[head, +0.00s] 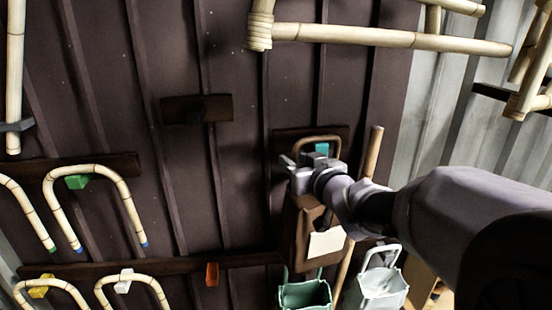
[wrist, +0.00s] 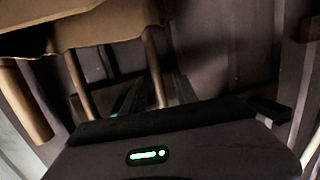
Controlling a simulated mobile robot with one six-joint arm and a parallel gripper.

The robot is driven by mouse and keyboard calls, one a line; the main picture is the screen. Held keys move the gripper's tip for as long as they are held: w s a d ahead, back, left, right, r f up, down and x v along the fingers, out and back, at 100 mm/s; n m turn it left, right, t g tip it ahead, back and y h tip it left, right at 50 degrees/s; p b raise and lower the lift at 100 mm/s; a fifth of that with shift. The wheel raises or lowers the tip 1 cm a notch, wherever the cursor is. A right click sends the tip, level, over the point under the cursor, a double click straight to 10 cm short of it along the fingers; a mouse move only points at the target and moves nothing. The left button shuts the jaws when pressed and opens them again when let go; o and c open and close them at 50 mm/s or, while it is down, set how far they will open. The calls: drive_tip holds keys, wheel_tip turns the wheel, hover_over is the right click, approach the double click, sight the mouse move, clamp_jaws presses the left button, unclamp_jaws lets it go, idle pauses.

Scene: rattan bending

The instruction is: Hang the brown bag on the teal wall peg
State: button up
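The brown bag (head: 303,235), with a pale label, hangs upright against the dark wall below the teal wall peg (head: 321,148). Its handle arches above and around the peg in the head view; whether it rests on the peg is unclear. My gripper (head: 291,163) is in front of the handle's lower left part and hides some of it. In the wrist view the bag (wrist: 80,32) fills the upper left, and its handle bars (wrist: 153,68) run down from it. The dark fingers stand apart there, with a handle bar between them and a gap around it.
A green bucket (head: 304,296) and a white bucket (head: 381,285) are below. A wooden pole (head: 374,150) leans close to the bag's right side. An orange peg (head: 212,274) and a green peg (head: 77,182) with rattan canes (head: 95,172) are to the left.

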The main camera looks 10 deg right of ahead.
drive_tip(key=shift+s, duration=0.1)
idle(0.4)
drive_tip(key=v, duration=1.7)
drive_tip(key=shift+p, duration=0.4)
drive_tip(key=shift+s+d, duration=0.1)
